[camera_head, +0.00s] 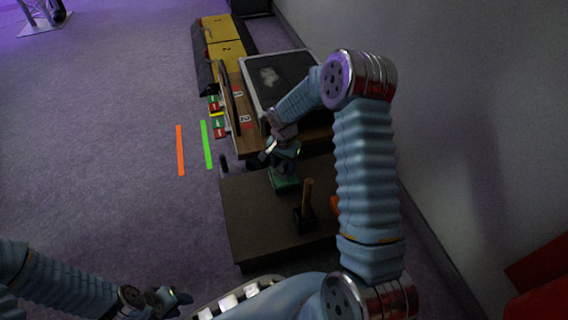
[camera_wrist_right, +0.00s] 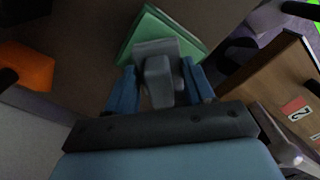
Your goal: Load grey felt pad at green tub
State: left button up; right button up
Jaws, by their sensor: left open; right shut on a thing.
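My right gripper (camera_head: 272,155) is over the dark low table. In the right wrist view its blue fingers (camera_wrist_right: 160,88) are shut on a light grey piece with a broad plate and a narrower grip, which I take as the grey felt pad (camera_wrist_right: 158,48). The green tub (camera_wrist_right: 143,30) lies just beyond the pad and is partly covered by it; I cannot tell whether they touch. In the head view the green tub (camera_head: 286,184) shows just below the right gripper, partly hidden. My left gripper (camera_head: 180,299) is open and empty at the bottom left, away from the table.
The dark table (camera_head: 247,217) bears a black block with a wooden handle (camera_head: 307,200) and an orange thing (camera_wrist_right: 28,68). Behind stands a wooden case with numbered labels (camera_head: 245,120) and a dark-topped box (camera_head: 295,72). A wall is at right; floor is free at left.

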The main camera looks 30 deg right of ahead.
aim_at(284, 161)
jog(key=shift+f+b, duration=0.5)
jog(key=shift+f, duration=0.05)
dwell(1.8)
jog(key=shift+r+p, duration=2.35)
jog(key=shift+r, duration=1.25)
jog(key=shift+f, duration=0.1)
